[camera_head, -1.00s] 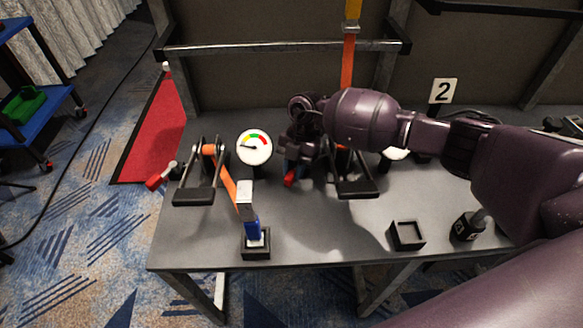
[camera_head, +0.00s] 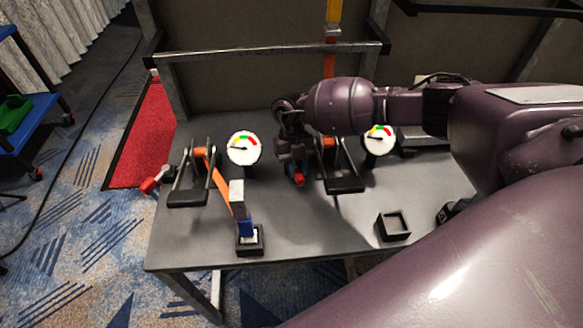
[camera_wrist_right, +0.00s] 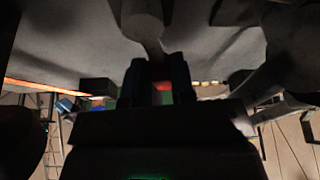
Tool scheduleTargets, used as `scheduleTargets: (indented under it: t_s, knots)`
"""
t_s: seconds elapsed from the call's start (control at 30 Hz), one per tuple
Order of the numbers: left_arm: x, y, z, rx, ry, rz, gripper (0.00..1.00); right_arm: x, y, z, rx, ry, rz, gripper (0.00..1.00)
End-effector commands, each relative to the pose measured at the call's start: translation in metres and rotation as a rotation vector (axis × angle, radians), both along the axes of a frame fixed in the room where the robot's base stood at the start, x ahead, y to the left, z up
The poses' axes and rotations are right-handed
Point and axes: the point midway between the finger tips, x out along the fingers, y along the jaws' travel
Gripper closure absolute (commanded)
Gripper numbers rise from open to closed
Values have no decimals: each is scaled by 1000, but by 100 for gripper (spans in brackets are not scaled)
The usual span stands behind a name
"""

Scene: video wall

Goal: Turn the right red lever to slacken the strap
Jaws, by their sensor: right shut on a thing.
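The right red lever (camera_head: 299,179) shows as a short red end below my right gripper (camera_head: 294,166), left of the right black ratchet frame (camera_head: 345,185). My right gripper is shut on this lever. In the right wrist view, red (camera_wrist_right: 162,87) shows between the two dark fingers (camera_wrist_right: 160,92); a grey rod runs up from there. My gripper and wrist hide most of the lever. An orange strap (camera_head: 330,142) passes into the right ratchet. The right dial gauge (camera_head: 379,140) stands to its right. My left gripper is not in view.
The left ratchet (camera_head: 188,197) has its own red lever (camera_head: 150,185) at the table's left edge. A left gauge (camera_head: 244,148) stands between the ratchets. A strap end sits in a black holder (camera_head: 250,240). An open black box (camera_head: 393,226) stands front right.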

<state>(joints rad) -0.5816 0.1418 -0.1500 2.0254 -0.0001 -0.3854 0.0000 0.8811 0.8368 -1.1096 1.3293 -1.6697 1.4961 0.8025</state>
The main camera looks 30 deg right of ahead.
Motion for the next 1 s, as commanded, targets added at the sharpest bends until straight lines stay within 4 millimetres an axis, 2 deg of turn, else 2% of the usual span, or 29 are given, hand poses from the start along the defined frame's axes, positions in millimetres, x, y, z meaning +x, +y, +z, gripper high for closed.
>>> scheduleTargets:
  t_s: [0.33,0.87,0.9,1.0]
  knots:
    - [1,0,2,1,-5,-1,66,-1,-7,0,-1,1,144,100]
    - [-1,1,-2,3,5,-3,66,-1,-9,0,-1,0,172,100]
    - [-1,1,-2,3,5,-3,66,-1,-9,0,-1,0,172,75]
    - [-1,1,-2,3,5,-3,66,-1,-9,0,-1,0,170,60]
